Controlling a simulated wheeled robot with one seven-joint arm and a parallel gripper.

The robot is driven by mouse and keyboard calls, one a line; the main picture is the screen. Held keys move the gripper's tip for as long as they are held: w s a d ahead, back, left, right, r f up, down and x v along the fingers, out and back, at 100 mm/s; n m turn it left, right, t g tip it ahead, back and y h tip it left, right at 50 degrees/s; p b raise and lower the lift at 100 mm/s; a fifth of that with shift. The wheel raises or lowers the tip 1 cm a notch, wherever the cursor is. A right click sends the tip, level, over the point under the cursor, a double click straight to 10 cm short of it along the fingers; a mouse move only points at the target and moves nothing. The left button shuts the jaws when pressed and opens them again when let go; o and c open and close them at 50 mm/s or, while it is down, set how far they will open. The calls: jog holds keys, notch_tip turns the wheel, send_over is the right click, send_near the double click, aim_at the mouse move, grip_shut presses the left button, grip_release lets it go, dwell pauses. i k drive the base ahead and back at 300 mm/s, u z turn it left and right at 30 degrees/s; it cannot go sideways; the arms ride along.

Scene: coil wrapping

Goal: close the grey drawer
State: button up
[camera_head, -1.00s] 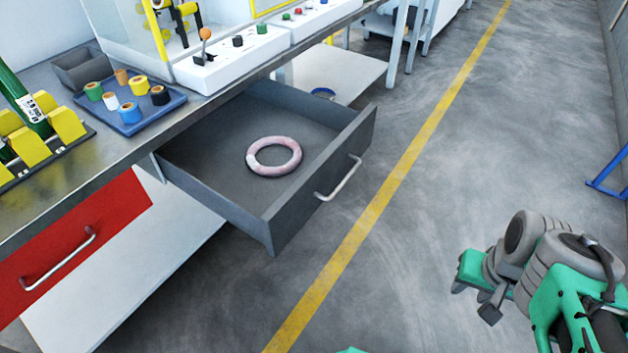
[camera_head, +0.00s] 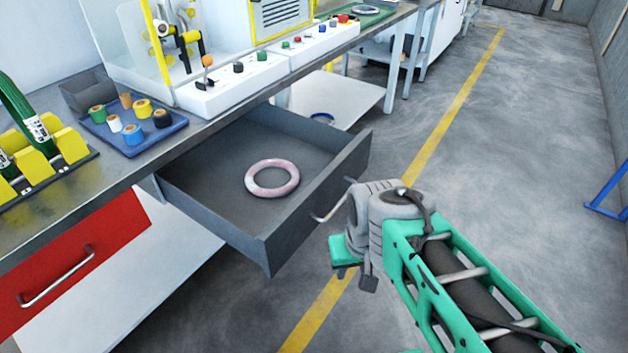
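The grey drawer (camera_head: 205,177) is pulled out from under the workbench, with its front panel (camera_head: 318,200) facing right. A pinkish-white ring-shaped coil (camera_head: 272,178) lies flat on its floor. The drawer's metal handle (camera_head: 325,212) is partly hidden by my arm's end. My gripper (camera_head: 352,262) is just right of the drawer front, near the handle. I cannot tell whether it touches the front or handle. Its fingers are small and mostly hidden, so their opening does not show.
A shut red drawer (camera_head: 85,250) with a handle is at the lower left. On the bench (camera_head: 100,185) stand a blue tray (camera_head: 175,128) of coloured rolls, a yellow rack (camera_head: 68,146) and a white control box (camera_head: 240,85).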

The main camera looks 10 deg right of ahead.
aim_at(206, 183)
jog(key=i, duration=0.25)
jog(key=z, duration=1.25)
jog(key=k, duration=1.05)
jog(key=u, duration=1.55)
jog(key=i, duration=0.5)
jog(key=z, duration=0.05)
